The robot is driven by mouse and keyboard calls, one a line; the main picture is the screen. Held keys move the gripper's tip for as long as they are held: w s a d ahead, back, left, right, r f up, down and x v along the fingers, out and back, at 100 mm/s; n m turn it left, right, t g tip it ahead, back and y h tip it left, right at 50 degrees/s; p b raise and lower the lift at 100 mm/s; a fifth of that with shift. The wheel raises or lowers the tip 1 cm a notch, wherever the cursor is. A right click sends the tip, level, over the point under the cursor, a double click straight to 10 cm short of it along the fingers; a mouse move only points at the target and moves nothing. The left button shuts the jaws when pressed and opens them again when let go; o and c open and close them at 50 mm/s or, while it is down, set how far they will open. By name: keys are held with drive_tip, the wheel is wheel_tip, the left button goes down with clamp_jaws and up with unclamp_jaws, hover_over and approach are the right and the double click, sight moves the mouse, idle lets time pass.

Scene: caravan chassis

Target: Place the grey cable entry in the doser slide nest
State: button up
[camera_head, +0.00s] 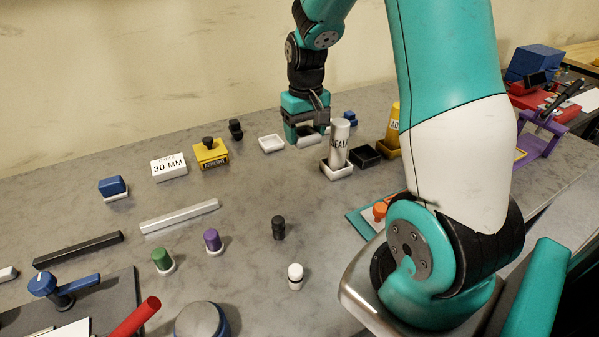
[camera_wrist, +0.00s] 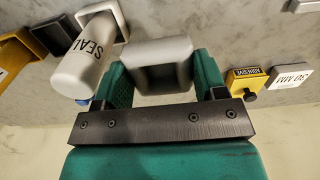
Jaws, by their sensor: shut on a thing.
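My gripper (camera_head: 307,137) is low over the back of the grey table. It is shut on a light grey, rounded block, the grey cable entry (camera_head: 309,142). In the wrist view the grey cable entry (camera_wrist: 157,66) sits between the two teal fingers of my gripper (camera_wrist: 162,78), one on each side. In the head view the fingers partly cover it, and I cannot tell whether it touches the table. I cannot identify the doser slide nest for sure; a purple frame (camera_head: 541,137) and a red base stand at the far right.
A white SEAL-labelled bottle (camera_head: 340,142) stands in a tray close right of my gripper. An empty white tray (camera_head: 271,144) lies to its left, a black tray (camera_head: 365,156) to its right. A yellow ADHESIVE block (camera_head: 211,153) and a 30 MM block (camera_head: 169,167) are further left.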

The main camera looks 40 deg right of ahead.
sight(304, 183)
wheel_tip(304, 183, down, 13)
drive_tip(key=shift+f+p, duration=0.1)
drive_tip(key=shift+p, duration=0.35)
drive_tip(key=o, duration=0.9)
drive_tip(key=shift+f, duration=0.1)
drive_tip(key=shift+o, duration=0.2)
